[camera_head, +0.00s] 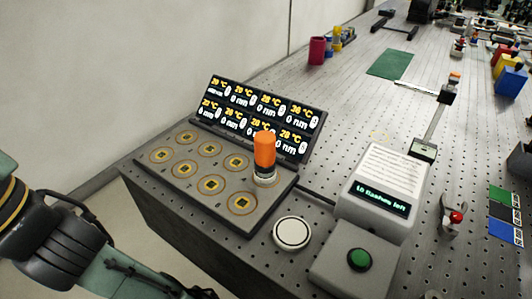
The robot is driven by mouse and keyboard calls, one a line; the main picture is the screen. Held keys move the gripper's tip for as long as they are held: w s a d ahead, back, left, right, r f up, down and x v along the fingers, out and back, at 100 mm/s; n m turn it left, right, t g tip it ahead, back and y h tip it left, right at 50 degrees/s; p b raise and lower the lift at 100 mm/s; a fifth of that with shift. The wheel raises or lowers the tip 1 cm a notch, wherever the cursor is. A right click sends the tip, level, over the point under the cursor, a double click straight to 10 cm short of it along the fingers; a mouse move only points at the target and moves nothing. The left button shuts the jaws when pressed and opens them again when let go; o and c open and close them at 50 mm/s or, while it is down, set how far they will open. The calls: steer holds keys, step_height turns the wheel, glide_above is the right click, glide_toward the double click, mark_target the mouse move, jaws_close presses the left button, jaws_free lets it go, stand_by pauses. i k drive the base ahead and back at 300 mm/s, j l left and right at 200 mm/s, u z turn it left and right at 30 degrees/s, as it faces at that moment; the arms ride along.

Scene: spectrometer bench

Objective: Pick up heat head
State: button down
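The heat head, which I take to be the upright piece with an orange cylindrical top (265,149) and a pale base, stands on the right back spot of a grey sensor panel (223,219). The panel has several round gold-ringed spots, and the orange piece covers one of them. My arm comes in at the lower left, apart from the panel. Its end runs out of the bottom edge, so my gripper's fingers do not show and nothing touches the orange piece.
A display with temperature and nm readings (262,103) stands right behind the panel. A white round disc (292,233), a box with a green button (359,259) and a sign box (388,186) stand to the right. A red cup (317,50) stands farther back.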

mark_target(265, 141)
steer(key=u, duration=0.95)
steer(key=k+l+u, duration=0.15)
steer(key=u, duration=0.3)
steer(key=k+u, duration=0.45)
steer(key=k+l, duration=0.1)
steer(key=k, duration=0.45)
